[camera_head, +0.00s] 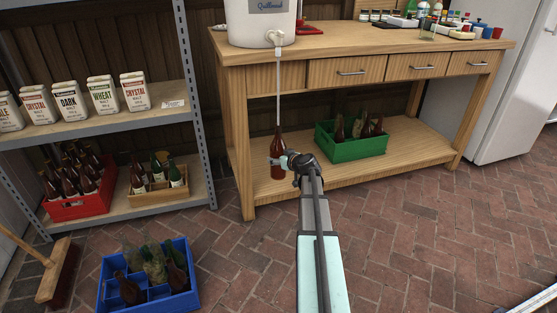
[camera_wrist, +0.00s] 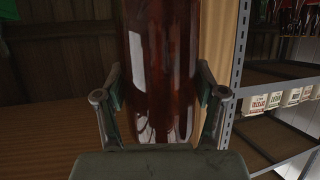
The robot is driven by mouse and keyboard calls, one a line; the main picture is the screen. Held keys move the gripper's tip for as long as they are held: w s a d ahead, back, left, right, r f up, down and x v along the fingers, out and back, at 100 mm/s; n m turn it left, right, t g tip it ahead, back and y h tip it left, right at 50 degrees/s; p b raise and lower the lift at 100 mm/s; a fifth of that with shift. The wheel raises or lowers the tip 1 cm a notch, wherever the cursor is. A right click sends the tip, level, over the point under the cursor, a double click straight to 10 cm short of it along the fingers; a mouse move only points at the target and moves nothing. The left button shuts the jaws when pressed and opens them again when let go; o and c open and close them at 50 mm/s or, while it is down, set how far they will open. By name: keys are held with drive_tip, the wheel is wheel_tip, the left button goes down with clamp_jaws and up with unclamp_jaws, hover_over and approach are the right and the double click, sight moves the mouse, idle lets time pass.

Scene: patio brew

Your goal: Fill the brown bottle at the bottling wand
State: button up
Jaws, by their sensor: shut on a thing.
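The brown bottle (camera_head: 279,142) is upright in front of the wooden bench's left side. My gripper (camera_head: 283,162) is shut around its body; the wrist view shows a finger on each side of the brown glass (camera_wrist: 160,60). The thin pale bottling wand (camera_head: 278,85) hangs from the tap (camera_head: 276,38) of the white fermenter bucket (camera_head: 258,22). Its lower end meets the bottle's mouth and seems to run into the neck; its tip is hidden. The liquid level cannot be told through the dark glass.
A green crate (camera_head: 352,152) with bottles stands on the bench's lower shelf (camera_head: 405,148). A red crate (camera_head: 82,204) and a wooden carrier (camera_head: 160,196) sit on the left rack. A blue crate (camera_head: 150,301) with bottles and a broom (camera_head: 55,275) are on the brick floor. Floor at right is clear.

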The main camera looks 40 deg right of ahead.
drive_tip(key=shift+r, duration=0.15)
idle(0.3)
wheel_tip(320, 180, up, 20)
drive_tip(key=p, duration=0.9)
hover_over(279, 132)
drive_tip(key=w, duration=0.1)
drive_tip(key=shift+d+r, duration=0.1)
drive_tip(key=shift+d, duration=0.2)
idle(1.1)
drive_tip(key=shift+r, duration=0.8)
idle(3.3)
